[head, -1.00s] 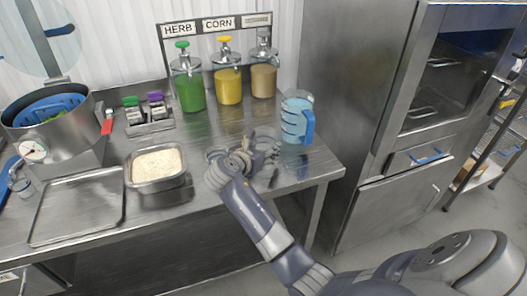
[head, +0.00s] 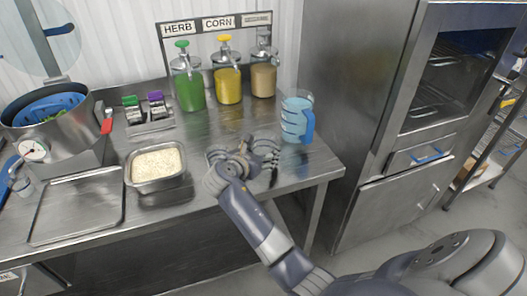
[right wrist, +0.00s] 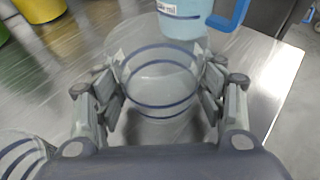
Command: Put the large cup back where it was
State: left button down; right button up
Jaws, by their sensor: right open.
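A clear cup with dark blue bands, probably the large cup (right wrist: 160,88), is between the fingers of my right gripper (right wrist: 166,72) in the right wrist view. The fingers are open on either side of it; I cannot tell whether they touch it. It appears upright on the counter. In the head view my right gripper (head: 247,154) is low over the counter and the cup (head: 267,148) is partly hidden behind it. A second clear banded cup (right wrist: 20,156) stands at the lower left of the wrist view, cut off by the edge. My left gripper is not in view.
A blue-filled pitcher (head: 294,115) stands just beyond the cup, near the counter's right end. Green (head: 190,92), yellow (head: 228,87) and tan (head: 263,82) pump dispensers line the back. A pan of rice (head: 156,168) and a metal tray (head: 75,208) are to the left.

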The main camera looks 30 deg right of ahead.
jog(key=v, duration=1.1)
jog(key=shift+r, duration=0.1)
